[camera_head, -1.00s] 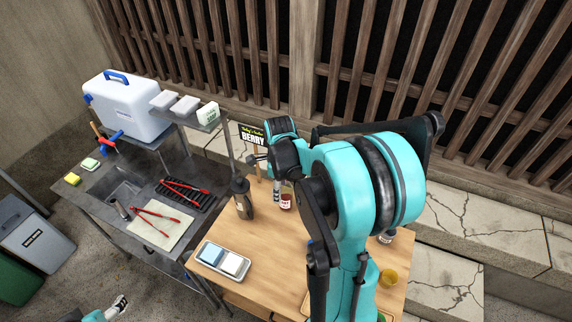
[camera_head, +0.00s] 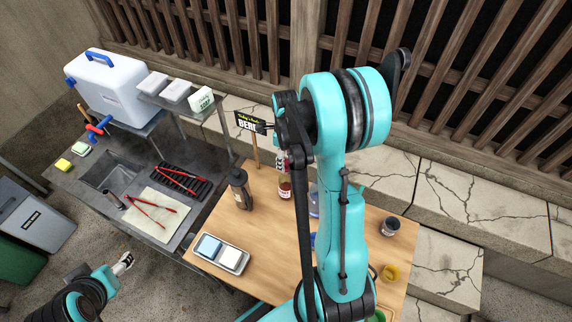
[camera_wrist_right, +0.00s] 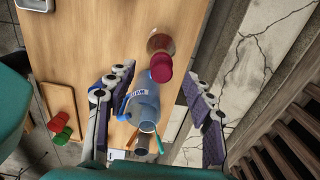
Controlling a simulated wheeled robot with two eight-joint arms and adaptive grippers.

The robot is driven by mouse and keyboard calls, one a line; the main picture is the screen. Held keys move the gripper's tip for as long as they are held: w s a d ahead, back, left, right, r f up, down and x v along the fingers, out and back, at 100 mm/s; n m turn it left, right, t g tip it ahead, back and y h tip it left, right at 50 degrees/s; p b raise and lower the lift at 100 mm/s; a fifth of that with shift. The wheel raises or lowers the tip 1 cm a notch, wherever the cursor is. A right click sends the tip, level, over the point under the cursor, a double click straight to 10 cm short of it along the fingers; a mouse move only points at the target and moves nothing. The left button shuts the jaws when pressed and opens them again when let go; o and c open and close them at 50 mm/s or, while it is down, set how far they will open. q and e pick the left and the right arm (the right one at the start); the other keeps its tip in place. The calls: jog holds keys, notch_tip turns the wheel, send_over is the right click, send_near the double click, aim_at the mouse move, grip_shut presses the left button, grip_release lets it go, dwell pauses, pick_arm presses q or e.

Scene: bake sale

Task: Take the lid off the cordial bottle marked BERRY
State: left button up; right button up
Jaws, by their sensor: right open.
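A small bottle with a dark red body and pale label (camera_head: 285,188) stands on the wooden table; its label is too small to read. In the right wrist view a bottle with a dark red cap (camera_wrist_right: 161,68) stands beyond the fingers, its label not visible.
A dark bottle (camera_head: 240,188) stands left of the red one. A clear blue jug (camera_wrist_right: 146,104) shows between the fingers' outlines. A tray (camera_head: 245,262) holds a blue and a white block. A dark jar (camera_head: 389,226) and yellow cup (camera_head: 390,272) stand at right.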

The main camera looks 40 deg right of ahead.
aim_at(286, 161)
notch_tip(286, 161, down, 3)
jog(key=shift+w+d, duration=0.15)
jog(key=c, duration=0.9)
jog(key=shift+r, duration=0.1)
jog(key=shift+c, duration=0.2)
